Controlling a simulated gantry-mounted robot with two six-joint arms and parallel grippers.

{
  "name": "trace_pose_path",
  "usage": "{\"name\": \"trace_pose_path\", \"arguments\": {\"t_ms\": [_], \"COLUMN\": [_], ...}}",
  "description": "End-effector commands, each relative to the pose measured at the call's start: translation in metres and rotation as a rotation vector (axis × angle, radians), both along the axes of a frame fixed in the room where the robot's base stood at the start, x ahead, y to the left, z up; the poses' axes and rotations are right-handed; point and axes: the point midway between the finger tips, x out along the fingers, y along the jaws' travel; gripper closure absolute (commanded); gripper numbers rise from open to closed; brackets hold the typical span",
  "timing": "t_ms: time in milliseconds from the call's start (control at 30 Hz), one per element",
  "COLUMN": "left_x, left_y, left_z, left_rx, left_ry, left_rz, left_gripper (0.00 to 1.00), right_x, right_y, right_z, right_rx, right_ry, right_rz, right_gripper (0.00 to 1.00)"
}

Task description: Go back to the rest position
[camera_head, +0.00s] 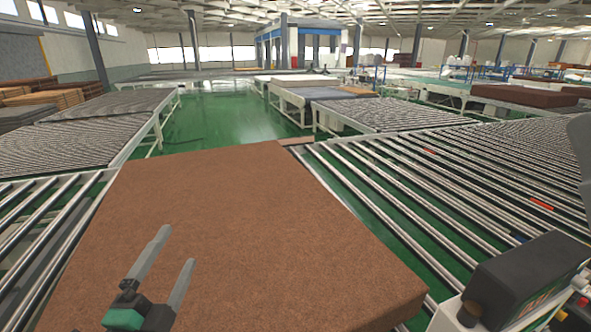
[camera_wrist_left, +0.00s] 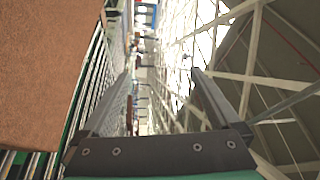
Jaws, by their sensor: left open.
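My left gripper (camera_head: 170,262) is at the lower left of the head view, in front of and above the brown mattress. Its two long grey fingers stand apart with nothing between them. In the left wrist view the gripper (camera_wrist_left: 160,85) is also open and empty, with rollers and the hall's roof beyond it. The large flat brown mattress (camera_head: 270,215) lies over the roller conveyor in the head view, and its edge fills the left of the left wrist view (camera_wrist_left: 45,70). I see no clear sign of my right gripper.
Roller conveyors (camera_head: 440,190) extend right of the mattress, with more rollers (camera_head: 45,215) at left. A dark control box (camera_head: 530,275) stands at the lower right. Green floor (camera_head: 215,120) lies open behind. Further conveyors and stacked brown slabs (camera_head: 525,95) are farther off.

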Motion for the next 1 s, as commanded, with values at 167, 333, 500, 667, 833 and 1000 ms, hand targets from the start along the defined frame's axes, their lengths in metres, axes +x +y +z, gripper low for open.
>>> {"name": "trace_pose_path", "arguments": {"t_ms": [167, 333, 500, 667, 833, 1000], "left_x": [-0.048, -0.126, -0.144, -0.143, -0.142, -0.142], "left_y": [-0.042, -0.052, -0.048, -0.048, -0.048, -0.048], "left_z": [0.149, 0.245, 0.253, 0.331, 0.371, 0.375], "left_rx": [-0.313, -0.763, -1.219, -1.249, -1.249, -1.248], "left_ry": [-0.339, -0.587, -0.565, -0.556, -0.555, -0.554], "left_rz": [-0.173, -0.456, -0.704, -0.718, -0.715, -0.714], "left_gripper": [0.03, 0.03, 0.03, 0.03, 0.03, 0.03], "right_x": [0.000, 0.000, 0.000, -0.001, 0.000, 0.000], "right_y": [0.000, 0.000, 0.000, 0.000, 0.000, 0.000], "right_z": [0.000, 0.000, 0.000, 0.080, 0.119, 0.124], "right_rx": [0.000, 0.000, 0.000, 0.000, 0.000, 0.000], "right_ry": [0.000, 0.000, 0.000, -0.003, -0.001, 0.000], "right_rz": [0.000, 0.000, 0.000, 0.000, 0.000, 0.000], "right_gripper": [0.29, 0.29, 0.29, 0.29, 0.29, 0.29]}}
